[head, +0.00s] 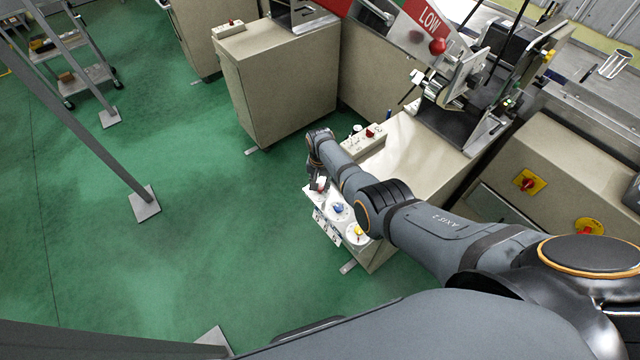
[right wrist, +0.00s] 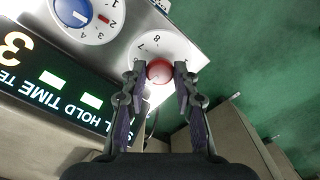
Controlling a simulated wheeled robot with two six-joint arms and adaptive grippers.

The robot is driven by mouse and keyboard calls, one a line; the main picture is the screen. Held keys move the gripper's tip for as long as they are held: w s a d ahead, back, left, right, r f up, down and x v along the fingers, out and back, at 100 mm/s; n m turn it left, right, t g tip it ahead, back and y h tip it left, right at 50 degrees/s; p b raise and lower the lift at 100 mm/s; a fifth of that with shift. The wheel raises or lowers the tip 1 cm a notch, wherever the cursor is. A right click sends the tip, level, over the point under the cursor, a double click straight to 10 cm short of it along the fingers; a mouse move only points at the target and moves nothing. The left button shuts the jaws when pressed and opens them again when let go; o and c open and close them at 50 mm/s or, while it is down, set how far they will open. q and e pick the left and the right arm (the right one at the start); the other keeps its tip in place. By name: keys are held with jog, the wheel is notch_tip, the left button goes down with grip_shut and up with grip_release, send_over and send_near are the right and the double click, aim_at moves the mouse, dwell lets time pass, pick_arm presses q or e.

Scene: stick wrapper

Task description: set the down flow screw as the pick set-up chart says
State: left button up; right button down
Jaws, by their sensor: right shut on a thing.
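My right gripper (right wrist: 159,72) is shut on a red knob (right wrist: 159,71), one finger on each side. The knob sits on a round white dial (right wrist: 158,45) where the numbers 7 and 8 show; its lower part is hidden by my fingers. A blue knob (right wrist: 72,12) with a white pointer stands beside it on a numbered dial. In the head view my right gripper (head: 319,180) is at the far end of a white control panel, with the blue knob (head: 338,208) and a yellow knob (head: 358,230) nearer. I cannot read which one is the down flow screw. My left gripper is not in view.
A dark display strip (right wrist: 60,85) with lit green windows and "HOLD TIME" lies beside the dials. The panel is on a beige machine cabinet (head: 410,150). A red "LOW" sign (head: 430,20) and red ball handle (head: 437,46) are above. Green floor (head: 200,220) is open to the left.

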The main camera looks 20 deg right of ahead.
aim_at(320, 187)
jog(key=shift+m, duration=1)
jog(key=c, duration=1)
grip_release()
jog(key=shift+r, duration=0.6)
notch_tip(320, 187, up, 11)
jog(key=shift+f, duration=0.1)
